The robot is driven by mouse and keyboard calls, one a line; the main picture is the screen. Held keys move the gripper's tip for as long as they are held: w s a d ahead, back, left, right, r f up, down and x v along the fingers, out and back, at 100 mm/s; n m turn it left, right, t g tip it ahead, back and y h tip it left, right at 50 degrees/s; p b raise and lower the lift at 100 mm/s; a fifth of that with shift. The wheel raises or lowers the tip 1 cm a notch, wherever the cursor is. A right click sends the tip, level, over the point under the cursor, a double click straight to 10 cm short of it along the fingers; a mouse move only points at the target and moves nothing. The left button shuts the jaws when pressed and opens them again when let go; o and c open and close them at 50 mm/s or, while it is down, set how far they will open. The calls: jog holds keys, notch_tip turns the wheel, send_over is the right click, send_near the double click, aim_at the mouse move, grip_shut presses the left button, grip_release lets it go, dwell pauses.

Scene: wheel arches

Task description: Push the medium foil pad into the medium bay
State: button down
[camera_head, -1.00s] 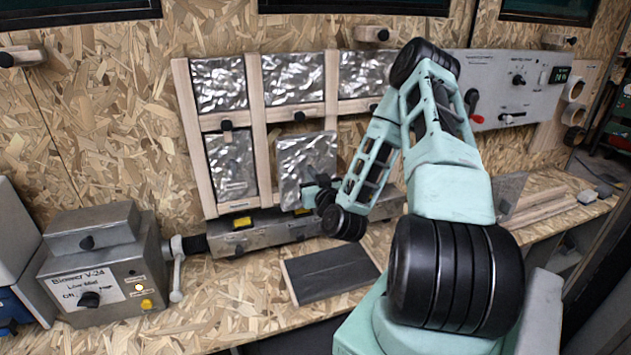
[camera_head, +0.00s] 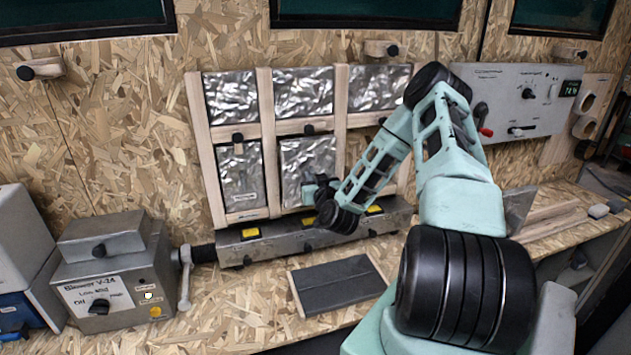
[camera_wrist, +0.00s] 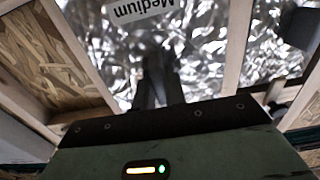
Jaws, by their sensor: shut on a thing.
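The medium foil pad (camera_head: 303,160) is a crinkled silver sheet in the lower middle bay of the wooden frame, between two pale uprights. The wrist view shows its foil (camera_wrist: 205,55) with a white label reading "Medium", upside down there, and pale wood on both sides. My gripper (camera_head: 312,192) is at the pad's lower right part in the head view. Its dark fingers (camera_wrist: 160,92) are close together against the foil, shut on the pad; the exact grip point is blurred. The medium bay (camera_head: 275,190) is mostly covered by the pad. How deep the pad sits I cannot tell.
Foil pads fill the upper row (camera_head: 302,93) and the lower left bay (camera_head: 241,177). My arm partly hides the lower right bay. A metal bar with yellow pieces (camera_head: 300,238) runs below the frame. A dark panel (camera_head: 338,283) lies on the bench; a blower box (camera_head: 115,285) stands left.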

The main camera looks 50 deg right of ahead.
jog(key=shift+b+x, duration=0.55)
jog(key=shift+x, duration=1.5)
jog(key=shift+w+d, duration=0.1)
jog(key=shift+w, duration=0.1)
jog(key=c, duration=1.4)
grip_release()
jog(key=shift+o, duration=0.2)
